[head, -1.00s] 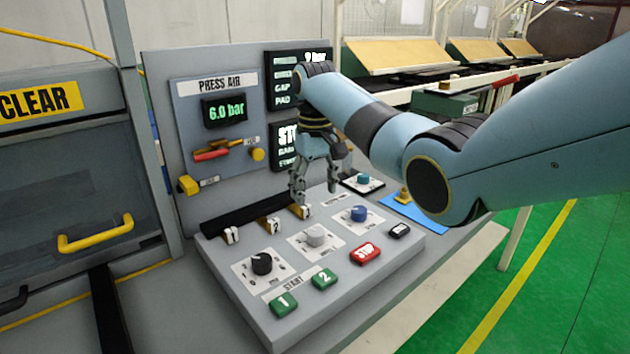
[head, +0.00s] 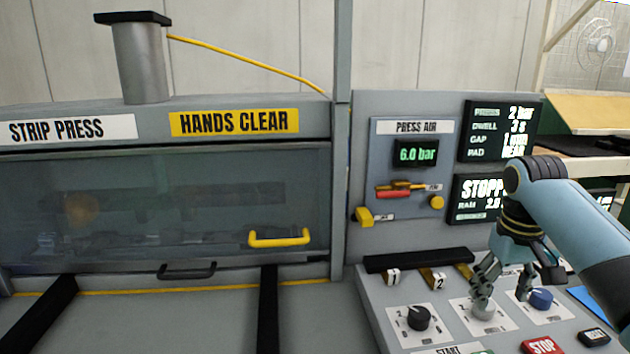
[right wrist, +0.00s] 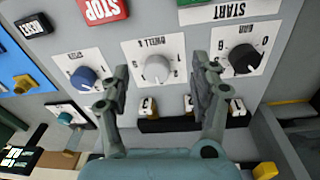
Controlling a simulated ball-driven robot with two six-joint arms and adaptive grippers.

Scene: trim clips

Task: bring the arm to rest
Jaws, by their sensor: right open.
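My right gripper (head: 503,288) is open and empty, pointing down over the sloped control desk. In the head view its fingers overlap the grey middle knob (head: 482,309), near the blue knob (head: 541,299). In the right wrist view the open fingers (right wrist: 160,88) frame the grey knob (right wrist: 158,69), with the blue knob (right wrist: 84,78) to the left and the black knob (right wrist: 243,60) to the right. I cannot tell whether a fingertip touches the desk. My left gripper is out of view.
The strip press door with its yellow handle (head: 279,238) stands at the left. The red STOP button (head: 541,345) and black knob (head: 419,318) are close to the gripper. A display (head: 482,200) reads STOPPED behind my arm. The air panel (head: 413,155) reads 6.0 bar.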

